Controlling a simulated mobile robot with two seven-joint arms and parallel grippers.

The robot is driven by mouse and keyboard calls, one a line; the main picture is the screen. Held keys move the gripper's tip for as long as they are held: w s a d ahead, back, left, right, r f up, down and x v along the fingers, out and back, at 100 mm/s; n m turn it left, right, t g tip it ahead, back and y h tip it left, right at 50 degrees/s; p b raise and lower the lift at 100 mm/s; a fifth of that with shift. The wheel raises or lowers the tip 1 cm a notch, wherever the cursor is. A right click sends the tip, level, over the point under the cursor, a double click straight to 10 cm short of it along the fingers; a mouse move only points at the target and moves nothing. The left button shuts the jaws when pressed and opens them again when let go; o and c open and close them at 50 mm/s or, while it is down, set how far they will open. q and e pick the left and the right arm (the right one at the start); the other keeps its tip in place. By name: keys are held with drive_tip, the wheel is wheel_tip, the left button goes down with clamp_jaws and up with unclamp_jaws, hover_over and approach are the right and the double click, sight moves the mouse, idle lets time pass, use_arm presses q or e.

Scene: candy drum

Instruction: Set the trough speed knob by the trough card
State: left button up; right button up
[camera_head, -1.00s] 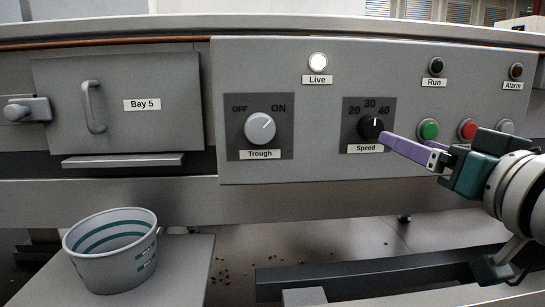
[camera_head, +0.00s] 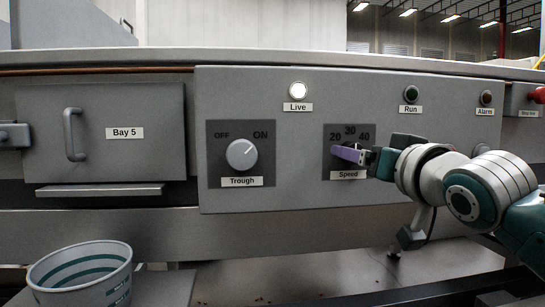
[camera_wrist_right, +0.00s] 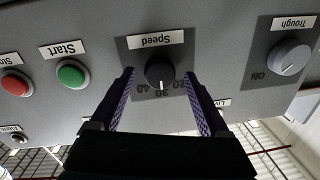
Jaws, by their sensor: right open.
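The black Speed knob (camera_wrist_right: 160,70) sits on a dark plate (camera_head: 331,128) marked 20, 30 and 40. In the right wrist view, upside down, the knob lies between the two purple fingers of my right gripper (camera_wrist_right: 160,76). The gripper is open, with a gap on each side of the knob. In the head view the right gripper (camera_head: 347,153) covers most of the knob. No trough card shows. My left gripper is not in view.
The Live lamp (camera_head: 299,90) is lit; the Run lamp (camera_head: 411,93) and Alarm lamp (camera_head: 486,98) are dark. A green Start button (camera_wrist_right: 72,74) and a red button (camera_wrist_right: 16,83) are beside the knob. A bucket (camera_head: 80,275) stands below the Bay 5 door (camera_head: 125,155).

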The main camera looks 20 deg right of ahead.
clamp_jaws()
idle(0.5)
drive_tip(key=shift+r+n+g+p, duration=0.1)
drive_tip(key=shift+n+g+p, duration=0.2)
drive_tip(key=shift+n+p, duration=4.05)
